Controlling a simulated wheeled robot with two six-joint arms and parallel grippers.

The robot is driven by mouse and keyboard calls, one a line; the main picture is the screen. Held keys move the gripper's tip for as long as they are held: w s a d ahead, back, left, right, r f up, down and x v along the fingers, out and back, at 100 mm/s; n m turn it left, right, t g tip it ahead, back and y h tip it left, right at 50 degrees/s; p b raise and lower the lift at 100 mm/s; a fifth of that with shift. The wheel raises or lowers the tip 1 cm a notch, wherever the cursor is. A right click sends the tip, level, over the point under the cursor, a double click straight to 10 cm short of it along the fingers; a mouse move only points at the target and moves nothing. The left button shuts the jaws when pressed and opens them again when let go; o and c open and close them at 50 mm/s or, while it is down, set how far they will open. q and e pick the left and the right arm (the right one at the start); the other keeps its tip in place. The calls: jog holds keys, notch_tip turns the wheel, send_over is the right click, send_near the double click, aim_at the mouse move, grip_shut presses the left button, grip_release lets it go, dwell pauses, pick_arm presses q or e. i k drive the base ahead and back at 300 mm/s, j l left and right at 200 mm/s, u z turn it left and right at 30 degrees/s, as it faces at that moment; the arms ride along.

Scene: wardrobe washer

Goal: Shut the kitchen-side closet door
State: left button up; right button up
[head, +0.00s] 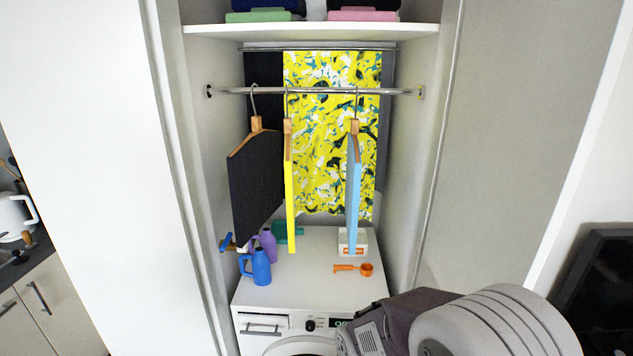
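The kitchen-side closet door (95,150) is the large white panel at the left, beside the kitchen counter. It stands open, and the closet interior shows fully to its right. No handle shows on the part in view. The other closet door (505,120) is a grey-white panel at the right and also stands open. A grey link of my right arm crosses the lower right, in front of the closet and the right door. Its gripper fingers do not show. My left gripper and arm are out of view, and nothing of mine is seen at the kitchen-side door.
Inside hang several garments on a rail (310,91). A white washer (315,280) below carries a blue jug (256,267), a purple jug (265,244) and an orange scoop (362,269). Kitchen drawers (38,300) and a white kettle (13,214) are at far left. A dark screen-like panel (598,285) stands at right.

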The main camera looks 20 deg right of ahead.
aim_at(81, 120)
jog(key=i+j+u, duration=0.1)
jog(key=j+u, duration=0.25)
jog(key=i+j+u, duration=0.15)
jog(key=j+u, duration=0.15)
jog(key=i+j+u, duration=0.2)
jog(key=j+u, duration=0.15)
jog(key=i+j, duration=0.35)
jog(key=i, duration=0.15)
jog(key=i+j+u, duration=0.1)
jog(key=i+j, duration=0.3)
jog(key=i+z, duration=0.2)
jog(key=z, duration=0.25)
jog(key=i+z, duration=0.15)
jog(key=z, duration=0.3)
jog(key=i+j+z, duration=0.15)
jog(key=z, duration=0.25)
jog(key=i+j+z, duration=0.15)
jog(key=z, duration=0.3)
jog(key=j+z, duration=0.3)
jog(key=z, duration=0.15)
jog(key=i, duration=0.05)
